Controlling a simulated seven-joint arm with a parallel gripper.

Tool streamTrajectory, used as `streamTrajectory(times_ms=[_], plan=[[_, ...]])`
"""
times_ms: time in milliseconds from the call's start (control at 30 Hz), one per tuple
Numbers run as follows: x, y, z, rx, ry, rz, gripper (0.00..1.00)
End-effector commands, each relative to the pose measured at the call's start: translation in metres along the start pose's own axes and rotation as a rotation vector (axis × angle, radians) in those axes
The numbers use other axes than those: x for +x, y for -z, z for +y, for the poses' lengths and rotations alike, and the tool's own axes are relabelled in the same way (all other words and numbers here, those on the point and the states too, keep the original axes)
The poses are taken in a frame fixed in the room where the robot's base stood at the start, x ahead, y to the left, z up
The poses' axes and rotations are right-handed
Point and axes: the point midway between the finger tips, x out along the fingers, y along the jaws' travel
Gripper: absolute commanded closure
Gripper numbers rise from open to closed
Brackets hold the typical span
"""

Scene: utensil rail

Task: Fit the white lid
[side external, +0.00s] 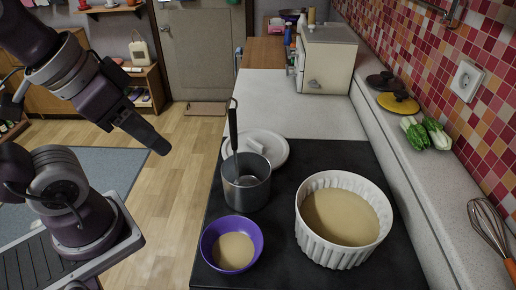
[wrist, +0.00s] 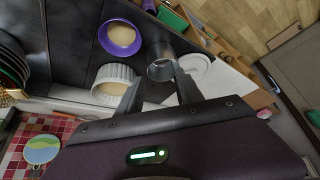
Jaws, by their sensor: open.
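The round white lid (side external: 274,146) lies flat on the dark counter behind the metal pot, which hides part of its near edge. The lid also shows in the wrist view (wrist: 197,70), just right of the pot. The metal pot (side external: 247,190) is uncovered, with a black-handled utensil (side external: 233,125) standing in it. The white ribbed dish (side external: 318,248) is uncovered and holds beige contents. My gripper (side external: 160,147) is open and empty, held high, left of the counter in the side view. Its spread fingers show in the wrist view (wrist: 158,72), apart from everything.
A purple bowl (side external: 208,251) with beige contents stands at the front left. A white appliance (side external: 326,62) is at the back. Vegetables (side external: 425,136), dark and yellow lids (side external: 398,102) and a whisk (side external: 488,226) lie along the right ledge. The pale counter (side external: 285,105) behind is clear.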

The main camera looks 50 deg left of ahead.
Motion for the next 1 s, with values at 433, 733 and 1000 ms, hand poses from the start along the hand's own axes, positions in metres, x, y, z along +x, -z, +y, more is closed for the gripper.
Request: streamTrajectory(times_ms=[433, 733, 1000], plan=[[-0.019, 0.012, 0.000, 0.000, 0.000, 0.007, 0.62], [-0.055, 0.117, -0.015, 0.371, 0.014, -0.122, 0.62], [-0.014, 0.234, -0.049, 0.913, -0.052, -0.302, 0.62]])
